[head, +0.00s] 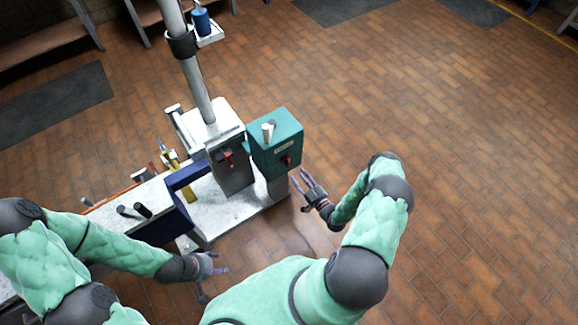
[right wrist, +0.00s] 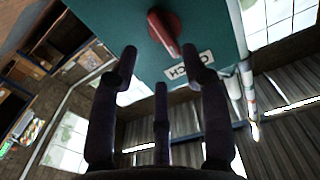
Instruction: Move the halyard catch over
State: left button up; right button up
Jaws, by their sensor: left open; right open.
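A teal box (head: 276,143) with a red knob (head: 286,161) and a white label stands right of the mast foot. In the right wrist view the red knob (right wrist: 163,32) shows close up, its lever pointing toward the label. My left gripper (head: 218,280) is open and empty, low in front of the bench.
The mast (head: 195,75) rises from a white base plate (head: 228,208). A blue cup (head: 201,20) sits on a small bracket beside the mast. A blue frame (head: 183,178), a yellow tool (head: 187,190) and dark pegs (head: 143,210) crowd the left. The tiled floor (head: 450,150) at right is clear.

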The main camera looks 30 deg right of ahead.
aim_at(287, 161)
jog(key=w+b, duration=0.1)
jog(key=w, duration=0.6)
jog(key=shift+w+a, duration=0.35)
grip_shut()
